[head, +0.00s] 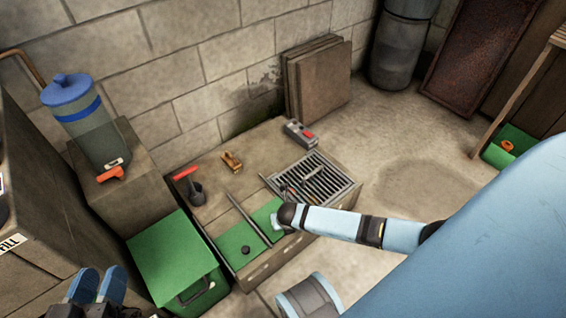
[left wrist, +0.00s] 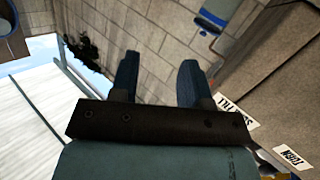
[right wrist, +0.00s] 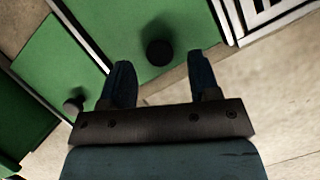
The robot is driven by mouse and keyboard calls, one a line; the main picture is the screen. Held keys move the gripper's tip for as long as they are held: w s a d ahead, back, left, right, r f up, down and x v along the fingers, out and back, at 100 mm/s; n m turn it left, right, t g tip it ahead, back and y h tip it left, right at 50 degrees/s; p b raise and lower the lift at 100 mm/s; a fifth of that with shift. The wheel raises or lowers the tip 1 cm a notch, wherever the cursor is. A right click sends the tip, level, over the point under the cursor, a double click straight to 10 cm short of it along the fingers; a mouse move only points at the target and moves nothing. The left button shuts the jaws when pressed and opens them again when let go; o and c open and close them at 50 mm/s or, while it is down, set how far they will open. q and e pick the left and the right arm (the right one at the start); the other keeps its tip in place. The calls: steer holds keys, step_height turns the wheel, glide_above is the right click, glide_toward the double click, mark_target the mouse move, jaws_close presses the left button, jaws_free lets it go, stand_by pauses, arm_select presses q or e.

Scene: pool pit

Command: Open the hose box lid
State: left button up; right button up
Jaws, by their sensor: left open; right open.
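A green box (head: 172,257) with a flat green top and a dark front handle (head: 194,290) stands at lower left; its top looks shut. Beside it, two flat green panels, a left one (head: 236,238) and a right one (head: 263,222), lie in the low platform. The left panel bears a black knob (head: 245,250). In the right wrist view, another black knob (right wrist: 159,52) sits on a panel beyond my right gripper (right wrist: 162,66), which is open and empty. My left gripper (head: 97,284) is open and empty, left of the box. No label confirms which is the hose box.
A grate (head: 335,188) lies at the platform's right end. A blue-lidded container (head: 80,115) rests on a block behind the green box. Concrete floor (head: 400,180) is clear at right.

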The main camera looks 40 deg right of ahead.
steer(key=shift+b+x, duration=0.4)
steer(key=shift+x, duration=0.8)
arm_select(q)
steer(key=shift+w+a+r+m+t, duration=0.15)
steer(key=shift+w+a+m+t, duration=0.15)
steer(key=shift+w+m+t, duration=0.15)
